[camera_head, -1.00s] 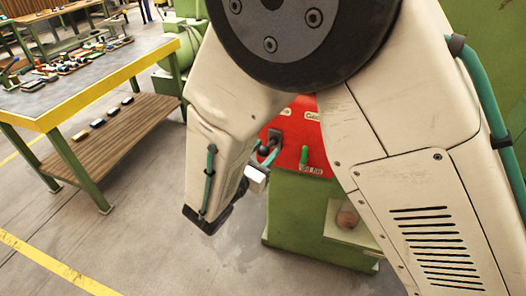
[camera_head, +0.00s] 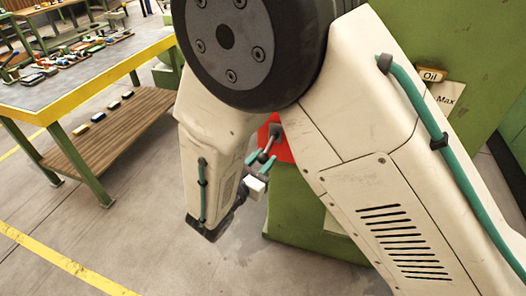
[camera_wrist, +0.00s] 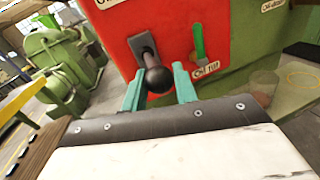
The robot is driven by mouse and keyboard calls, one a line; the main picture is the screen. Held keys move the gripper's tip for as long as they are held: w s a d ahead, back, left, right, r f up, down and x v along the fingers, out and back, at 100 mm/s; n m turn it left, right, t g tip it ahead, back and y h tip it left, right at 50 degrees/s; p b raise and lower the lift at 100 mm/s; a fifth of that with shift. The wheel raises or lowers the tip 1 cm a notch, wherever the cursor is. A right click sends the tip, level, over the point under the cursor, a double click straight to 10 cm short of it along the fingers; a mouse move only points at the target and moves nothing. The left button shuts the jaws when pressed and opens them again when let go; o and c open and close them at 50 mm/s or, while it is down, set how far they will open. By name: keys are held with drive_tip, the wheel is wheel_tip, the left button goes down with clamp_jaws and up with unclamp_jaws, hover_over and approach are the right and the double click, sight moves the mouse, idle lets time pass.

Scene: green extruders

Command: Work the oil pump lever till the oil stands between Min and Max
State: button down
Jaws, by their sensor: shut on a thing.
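The lever (camera_wrist: 148,50) has a dark ball knob (camera_wrist: 157,80) and sticks out of a slot plate on the red panel (camera_wrist: 180,22) of the green machine. My gripper (camera_wrist: 159,88) has its two teal fingers around the knob. In the head view my gripper (camera_head: 263,160) holds the lever end, just in front of the red panel (camera_head: 284,152). The oil level and any Min mark are hidden behind my arm.
A green handle (camera_wrist: 200,44) stands right of the lever above a small label. A workbench (camera_head: 75,85) with yellow edge and loose parts stands at the left. Open grey floor (camera_head: 130,225) lies between the bench and the machine.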

drive_tip(key=shift+w+d+f, duration=0.1)
drive_tip(key=shift+w+f, duration=0.1)
drive_tip(key=shift+f, duration=0.65)
drive_tip(key=shift+w+d+f, duration=0.1)
drive_tip(key=shift+w+f, duration=0.05)
drive_tip(key=shift+f, duration=0.65)
drive_tip(key=shift+w+f, duration=0.2)
drive_tip(key=shift+f, duration=0.65)
drive_tip(key=c, duration=1.1)
unclamp_jaws()
drive_tip(key=v, duration=0.7)
drive_tip(key=shift+s+a, duration=0.2)
drive_tip(key=shift+s, duration=0.1)
